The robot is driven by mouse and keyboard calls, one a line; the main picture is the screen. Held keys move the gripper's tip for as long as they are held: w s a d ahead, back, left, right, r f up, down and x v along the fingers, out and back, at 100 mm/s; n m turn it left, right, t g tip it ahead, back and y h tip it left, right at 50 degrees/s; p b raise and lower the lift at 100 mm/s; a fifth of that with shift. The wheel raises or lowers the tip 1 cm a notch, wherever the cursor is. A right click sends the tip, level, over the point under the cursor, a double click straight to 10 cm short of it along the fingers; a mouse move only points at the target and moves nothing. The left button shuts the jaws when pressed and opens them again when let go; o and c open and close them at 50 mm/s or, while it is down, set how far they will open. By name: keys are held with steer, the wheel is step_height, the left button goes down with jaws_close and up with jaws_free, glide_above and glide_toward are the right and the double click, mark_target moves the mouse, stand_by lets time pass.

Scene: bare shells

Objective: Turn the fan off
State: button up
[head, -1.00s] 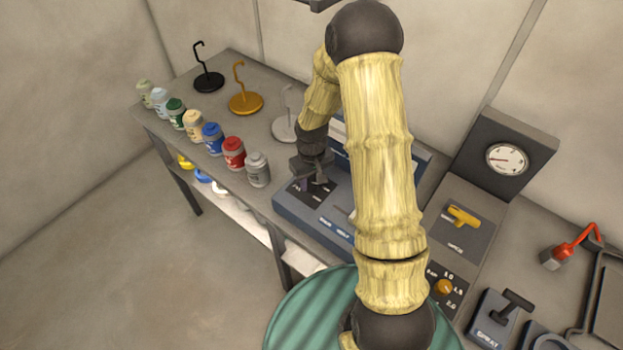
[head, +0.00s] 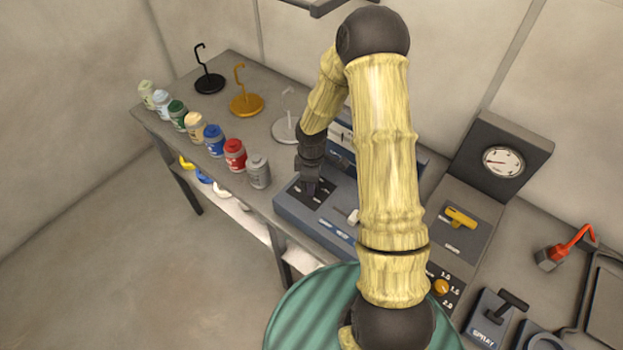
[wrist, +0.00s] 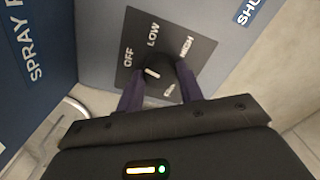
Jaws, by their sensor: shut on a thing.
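The fan knob (wrist: 158,88) is a dark round dial with a white mark, on a black plate (wrist: 200,52) lettered OFF, LOW, HIGH and FAN. The white mark sits on the knob's upper left side, roughly toward LOW; its exact setting is hard to tell. My gripper (wrist: 160,82) has its two purple fingers on either side of the knob, shut on it. In the head view my gripper (head: 309,186) points down at the plate on the blue-grey console (head: 290,210); the knob is hidden there.
A white lever (head: 352,216) stands on the console to the right of my gripper. A grey jar (head: 258,172) and several other paint jars line the bench's front edge. A grey hook stand (head: 286,128) is behind. A gauge (head: 503,161) stands at right.

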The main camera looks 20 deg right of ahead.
steer(key=shift+w+r+n+p, duration=0.1)
steer(key=shift+n+p, duration=0.2)
steer(key=shift+n, duration=0.9)
steer(key=o, duration=1)
step_height(320, 180, up, 17)
steer(key=b, duration=0.1)
steer(key=shift+r+b, duration=0.15)
steer(key=shift+b, duration=0.15)
